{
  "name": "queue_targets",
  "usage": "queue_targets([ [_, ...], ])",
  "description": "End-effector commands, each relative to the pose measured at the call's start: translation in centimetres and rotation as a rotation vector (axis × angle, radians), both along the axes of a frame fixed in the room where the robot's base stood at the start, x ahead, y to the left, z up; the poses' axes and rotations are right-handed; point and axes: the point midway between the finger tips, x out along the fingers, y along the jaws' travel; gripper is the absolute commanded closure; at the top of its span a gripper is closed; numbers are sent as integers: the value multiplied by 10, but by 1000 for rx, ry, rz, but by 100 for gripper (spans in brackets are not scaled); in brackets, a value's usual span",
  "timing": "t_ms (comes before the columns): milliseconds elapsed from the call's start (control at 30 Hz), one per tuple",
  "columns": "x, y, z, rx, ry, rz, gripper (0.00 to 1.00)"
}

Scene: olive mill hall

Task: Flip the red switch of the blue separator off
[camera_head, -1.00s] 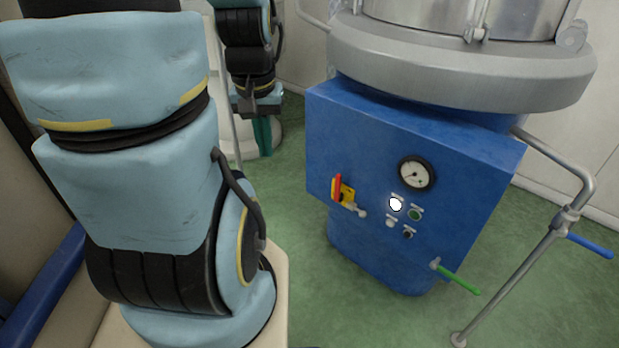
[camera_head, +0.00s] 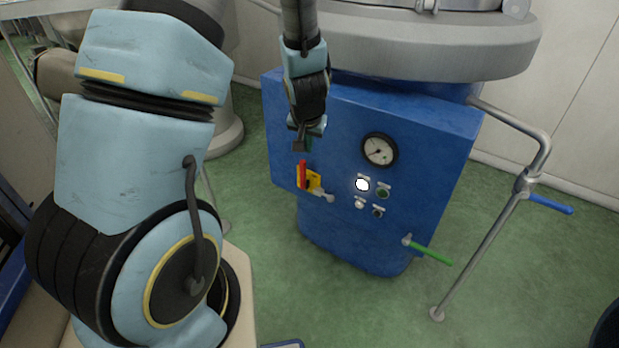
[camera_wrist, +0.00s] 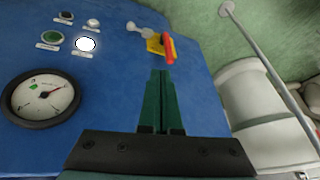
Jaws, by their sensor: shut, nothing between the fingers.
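The blue separator (camera_head: 345,240) stands right of the middle in the head view, with a steel bowl on top. Its red switch (camera_head: 302,175) sits on a yellow plate (camera_head: 315,182) at the left of the front panel, its handle pointing up. The switch shows in the wrist view (camera_wrist: 169,49) at the top, beyond the fingertips. My gripper (camera_head: 301,146) is shut and empty. In the head view it hangs just above the switch, apart from it. In the wrist view its green fingers (camera_wrist: 160,78) lie together over the blue panel, pointing toward the switch.
Right of the switch are a gauge (camera_head: 379,150), a lit white lamp (camera_head: 362,185) and several small buttons. A green-handled valve (camera_head: 430,251) and a steel pipe with a blue lever (camera_head: 548,203) are further right. A grey-white knob (camera_head: 329,198) sits beside the yellow plate. Green floor is open in front.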

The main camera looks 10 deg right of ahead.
Motion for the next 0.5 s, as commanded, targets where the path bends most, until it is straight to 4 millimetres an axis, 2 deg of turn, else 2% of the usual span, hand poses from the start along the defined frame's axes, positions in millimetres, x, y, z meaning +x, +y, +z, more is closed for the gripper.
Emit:
queue_targets([
  [33, 1, -18, -28, 44, -33, -39, 100],
  [100, 5, -34, -49, 102, -86, -73, 100],
  [200, 6, -48, -71, 175, -144, -109, 100],
  [333, 6, -56, -85, 233, -186, -134, 100],
  [500, 7, -58, -87, 250, -198, -139, 100],
])
